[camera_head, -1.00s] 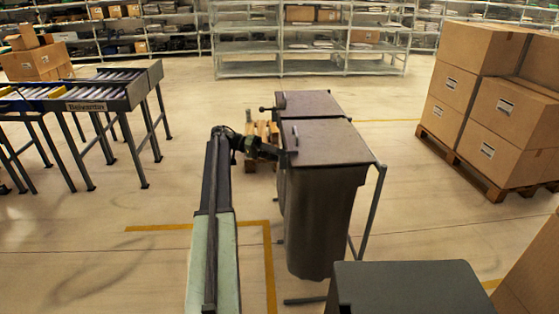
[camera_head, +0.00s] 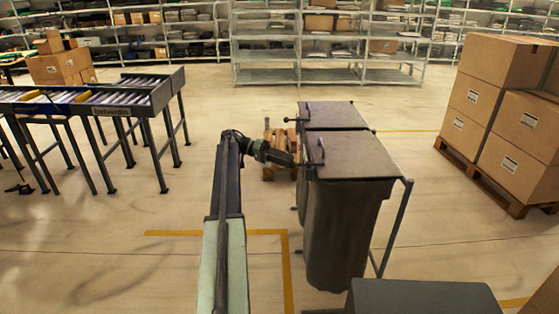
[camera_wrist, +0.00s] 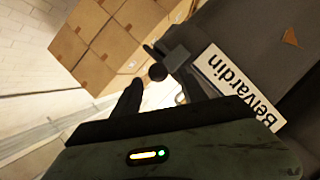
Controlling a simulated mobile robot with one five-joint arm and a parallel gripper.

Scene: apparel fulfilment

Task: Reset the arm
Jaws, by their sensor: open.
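My arm reaches forward in the head view, and my gripper (camera_head: 292,160) is at the left side of a dark grey bin (camera_head: 342,225) with a flat lid (camera_head: 358,154). The fingertips are hard to make out there. In the wrist view my gripper (camera_wrist: 162,90) is open, with its two dark fingers apart. A dark handle with a round knob (camera_wrist: 158,72) shows just beyond the fingers; I cannot tell whether they touch it. The bin's dark wall with a white "Belvardin" label (camera_wrist: 238,85) is close on the right.
A second lidded bin (camera_head: 335,114) stands behind the first. A roller conveyor (camera_head: 110,100) is at left, stacked cartons on a pallet (camera_head: 490,182) at right. A small wooden pallet (camera_head: 277,145) lies behind my gripper. Floor (camera_head: 140,205) left of my arm is clear.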

